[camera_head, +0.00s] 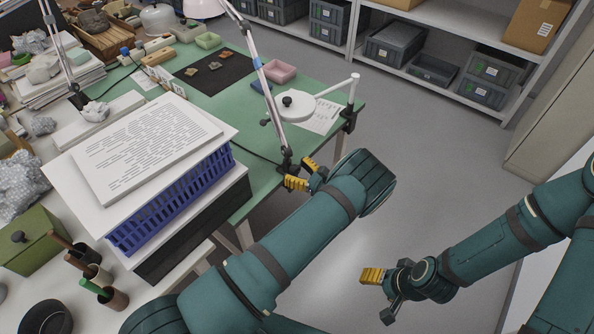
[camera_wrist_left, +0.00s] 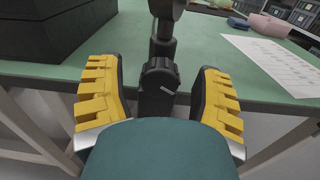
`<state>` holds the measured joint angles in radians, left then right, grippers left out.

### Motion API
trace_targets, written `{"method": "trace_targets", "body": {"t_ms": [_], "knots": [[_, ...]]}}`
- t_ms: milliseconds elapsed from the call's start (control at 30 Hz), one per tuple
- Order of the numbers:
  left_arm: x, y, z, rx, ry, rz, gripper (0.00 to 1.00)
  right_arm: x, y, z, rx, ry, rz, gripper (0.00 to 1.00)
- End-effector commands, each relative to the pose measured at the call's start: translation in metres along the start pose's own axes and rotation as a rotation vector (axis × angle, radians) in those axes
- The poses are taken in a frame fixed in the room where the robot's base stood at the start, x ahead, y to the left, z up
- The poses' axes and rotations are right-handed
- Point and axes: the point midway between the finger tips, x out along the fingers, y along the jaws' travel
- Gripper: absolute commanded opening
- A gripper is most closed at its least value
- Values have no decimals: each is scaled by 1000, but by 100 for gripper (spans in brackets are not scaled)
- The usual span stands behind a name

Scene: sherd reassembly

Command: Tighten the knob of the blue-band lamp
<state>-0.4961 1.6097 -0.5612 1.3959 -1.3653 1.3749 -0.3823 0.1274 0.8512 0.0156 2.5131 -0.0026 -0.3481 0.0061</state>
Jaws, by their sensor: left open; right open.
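The blue-band lamp (camera_head: 258,63) has a pale arm with a blue band and rises from a black clamp at the front edge of the green table. In the left wrist view, the clamp's dark knob (camera_wrist_left: 160,76) stands between my left gripper's (camera_wrist_left: 159,95) yellow-padded fingers, with visible gaps on both sides. My left gripper (camera_head: 304,174) is open at the table edge; its wrist partly hides the lower clamp in the head view. My right gripper (camera_head: 376,279) is open and empty, over the floor at the lower right, away from the lamp.
A blue crate (camera_head: 175,205) with papers on top stands left of the lamp on a black box (camera_head: 195,235). A white round-headed arm (camera_head: 330,90) is clamped at the table's right corner. Floor to the right is clear.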

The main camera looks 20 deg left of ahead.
Motion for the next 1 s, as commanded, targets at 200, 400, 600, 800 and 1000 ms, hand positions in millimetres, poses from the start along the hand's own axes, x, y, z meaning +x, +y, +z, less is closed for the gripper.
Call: {"method": "trace_targets", "body": {"t_ms": [200,400,600,800,1000], "knots": [[0,0,0,-1,0,0,47,0,0,0,0,0,0,64],[0,0,0,-1,0,0,0,0,0,0,0,0,0,64],[-1,0,-1,61,-4,-1,0,6,2,0,0,1,0,64],[0,-1,0,126,-6,-1,0,8,3,0,-1,3,0,64],[0,-1,1,125,-6,-1,0,8,3,-1,-1,3,0,64]]}}
